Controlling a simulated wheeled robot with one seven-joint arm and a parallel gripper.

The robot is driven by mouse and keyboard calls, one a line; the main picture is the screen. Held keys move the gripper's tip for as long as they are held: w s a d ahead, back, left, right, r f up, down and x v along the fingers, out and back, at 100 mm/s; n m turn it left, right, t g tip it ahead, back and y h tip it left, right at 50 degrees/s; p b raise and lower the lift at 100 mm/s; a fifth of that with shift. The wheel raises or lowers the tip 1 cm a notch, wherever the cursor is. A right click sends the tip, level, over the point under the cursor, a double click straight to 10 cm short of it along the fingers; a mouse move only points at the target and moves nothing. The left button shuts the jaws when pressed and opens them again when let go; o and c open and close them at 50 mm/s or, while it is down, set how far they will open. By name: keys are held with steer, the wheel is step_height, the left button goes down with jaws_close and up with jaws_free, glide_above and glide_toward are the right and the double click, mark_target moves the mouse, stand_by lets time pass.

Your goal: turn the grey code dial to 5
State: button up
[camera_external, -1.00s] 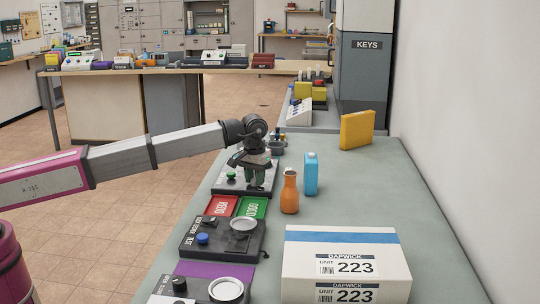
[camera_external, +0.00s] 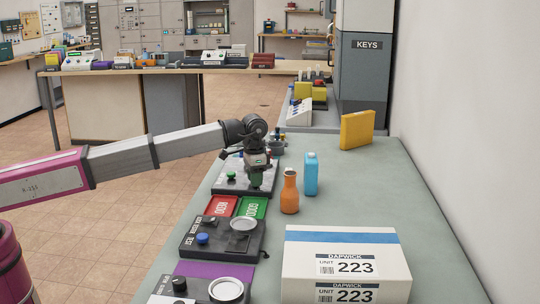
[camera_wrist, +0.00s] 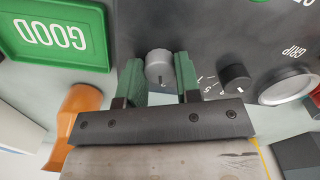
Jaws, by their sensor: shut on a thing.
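The grey code dial (camera_wrist: 159,69) is a round ribbed knob on a dark panel (camera_wrist: 220,35), seen in the wrist view between the two green fingers of my gripper (camera_wrist: 159,75). My gripper is shut on the dial. Scale marks and a 5 show on the panel to the right of the dial, and a small mark shows on the dial's near face. In the external view my gripper (camera_external: 257,180) is lowered onto the dark panel (camera_external: 228,180) at the table's left edge, and it hides the dial there.
A green GOOD tray (camera_external: 252,207) and a red tray (camera_external: 222,206) lie in front of the panel. An orange bottle (camera_external: 289,192) and a blue bottle (camera_external: 310,174) stand to the right. A black knob (camera_wrist: 236,78) and a green button (camera_external: 231,175) are close by.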

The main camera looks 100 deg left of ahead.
steer(key=m, duration=0.6)
steer(key=shift+m, duration=0.4)
stand_by(0.4)
steer(key=o, duration=0.9)
step_height(320, 180, up, 11)
steer(key=shift+f, duration=0.1)
